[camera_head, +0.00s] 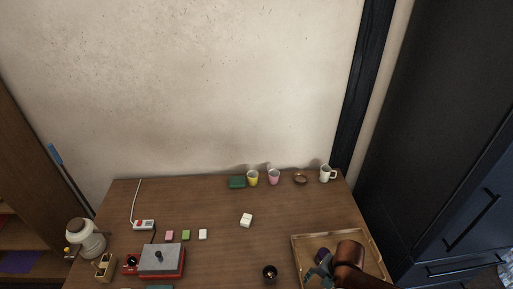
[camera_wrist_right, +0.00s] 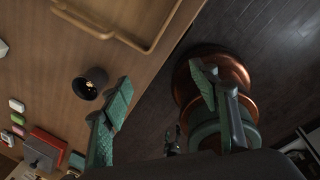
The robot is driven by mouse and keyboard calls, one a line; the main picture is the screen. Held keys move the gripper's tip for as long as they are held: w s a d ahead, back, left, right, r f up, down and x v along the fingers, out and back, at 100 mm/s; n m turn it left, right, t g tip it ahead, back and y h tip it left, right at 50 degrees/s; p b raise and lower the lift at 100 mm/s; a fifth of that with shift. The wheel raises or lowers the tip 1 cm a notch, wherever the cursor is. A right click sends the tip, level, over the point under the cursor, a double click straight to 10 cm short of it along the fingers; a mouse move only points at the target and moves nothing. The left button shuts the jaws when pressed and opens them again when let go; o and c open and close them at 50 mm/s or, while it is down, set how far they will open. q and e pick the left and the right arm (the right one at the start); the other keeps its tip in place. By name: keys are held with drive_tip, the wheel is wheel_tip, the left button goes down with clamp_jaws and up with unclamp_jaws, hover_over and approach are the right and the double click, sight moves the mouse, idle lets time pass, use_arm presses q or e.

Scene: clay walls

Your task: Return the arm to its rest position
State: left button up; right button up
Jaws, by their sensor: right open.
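My right arm comes in at the lower right of the head view, over the wooden tray (camera_head: 300,243). Its right gripper (camera_head: 318,270) shows partly there, above or beside the tray's left part; its exact height I cannot tell. In the right wrist view the gripper (camera_wrist_right: 162,78) has its two green fingers spread wide with nothing between them. The tray's rim (camera_wrist_right: 108,33) shows at the top of that view. My left gripper and arm are not in view.
A dark cup (camera_head: 270,272) stands left of the tray. A grey and red box (camera_head: 162,260) and several small blocks lie at the left. Mugs line the table's back edge, with a white mug (camera_head: 326,173) rightmost. A dark cabinet (camera_head: 440,150) stands at the right.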

drive_tip(key=s+a+f+m+t+y, duration=0.2)
drive_tip(key=s+a+f+m, duration=0.15)
drive_tip(key=m, duration=0.75)
drive_tip(key=s+d+f+m+h, duration=0.2)
drive_tip(key=s+d+f+m, duration=0.1)
drive_tip(key=s+d+m, duration=0.45)
drive_tip(key=s+d+f+m+h, duration=0.2)
drive_tip(key=s+d+m+h, duration=0.1)
drive_tip(key=s+d+m, duration=0.5)
wheel_tip(320, 180, down, 29)
drive_tip(key=s+g, duration=0.1)
drive_tip(key=s, duration=0.1)
drive_tip(key=s+f+g+y, duration=0.1)
drive_tip(key=s+f, duration=1.7)
drive_tip(key=shift+s, duration=0.2)
drive_tip(key=shift+d, duration=0.1)
